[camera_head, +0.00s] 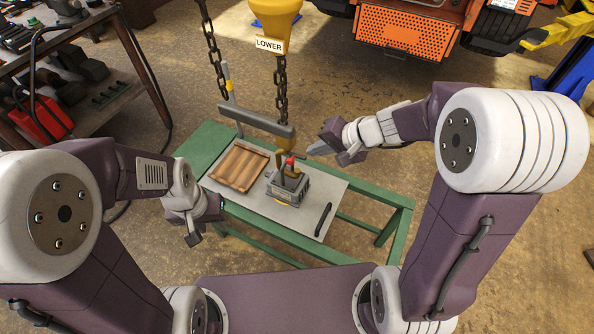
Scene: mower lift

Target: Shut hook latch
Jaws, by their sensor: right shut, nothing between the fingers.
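A yellow hoist hook (283,160) hangs below a grey bar (257,121) over the green workbench. A small red piece (290,161), perhaps the latch or a handle, shows at the hook; whether the latch is open is too small to tell. Below the hook sits a grey metal block (287,188) with dark upright parts. My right gripper (328,150) is shut and empty, a little to the right of the hook and apart from it. My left gripper (206,236) is at the bench's left front edge, away from the hook; its fingers point down and their gap is unclear.
The green workbench (207,147) bears a grey mat (341,193), a wooden tray (240,167) and a black bar (323,219). Two chains (281,82) and a yellow "LOWER" block (275,17) hang above. An orange mower (405,30) stands behind. A tool cart (110,115) is at left.

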